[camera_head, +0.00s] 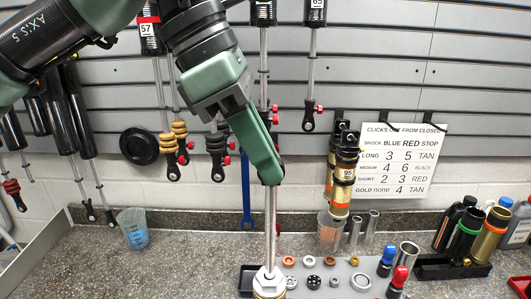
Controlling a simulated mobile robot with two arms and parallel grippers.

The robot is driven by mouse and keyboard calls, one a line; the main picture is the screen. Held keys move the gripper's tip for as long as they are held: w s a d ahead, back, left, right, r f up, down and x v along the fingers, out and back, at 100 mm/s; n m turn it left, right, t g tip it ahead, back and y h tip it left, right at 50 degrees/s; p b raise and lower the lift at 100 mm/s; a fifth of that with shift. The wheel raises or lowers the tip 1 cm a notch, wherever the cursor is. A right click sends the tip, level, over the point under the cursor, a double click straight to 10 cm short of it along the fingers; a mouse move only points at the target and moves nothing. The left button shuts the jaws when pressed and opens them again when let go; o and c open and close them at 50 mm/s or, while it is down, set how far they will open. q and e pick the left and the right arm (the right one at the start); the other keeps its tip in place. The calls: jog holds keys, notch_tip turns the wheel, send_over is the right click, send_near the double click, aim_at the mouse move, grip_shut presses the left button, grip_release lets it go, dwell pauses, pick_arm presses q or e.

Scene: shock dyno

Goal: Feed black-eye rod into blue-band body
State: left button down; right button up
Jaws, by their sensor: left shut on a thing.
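A bare silver rod (270,225) stands upright in the centre of the head view. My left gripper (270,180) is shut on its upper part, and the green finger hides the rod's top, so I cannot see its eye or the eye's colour. The rod's lower end meets a pale hex-shaped piece on top of a gold body (269,290) at the bottom edge. I cannot tell how far the rod goes in. The body is cut off by the frame, and no blue band shows on it. My right gripper is not in view.
A grey tray (345,290) with several rings and small parts lies right of the body. Blue-topped (386,260) and red-topped (397,280) pieces stand there. A clear cup (133,229) is at left. Bottles (465,235) stand at right. Shocks and a sign (402,165) hang behind.

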aim_at(259, 177)
pick_arm(q)
jog(key=shift+f+b, duration=1.6)
jog(key=shift+f, duration=0.55)
jog(key=c, duration=1.3)
grip_release()
jog(key=b+v, duration=0.1)
jog(key=v, duration=0.6)
jog(key=shift+a+r, duration=0.15)
jog(key=shift+r, duration=0.2)
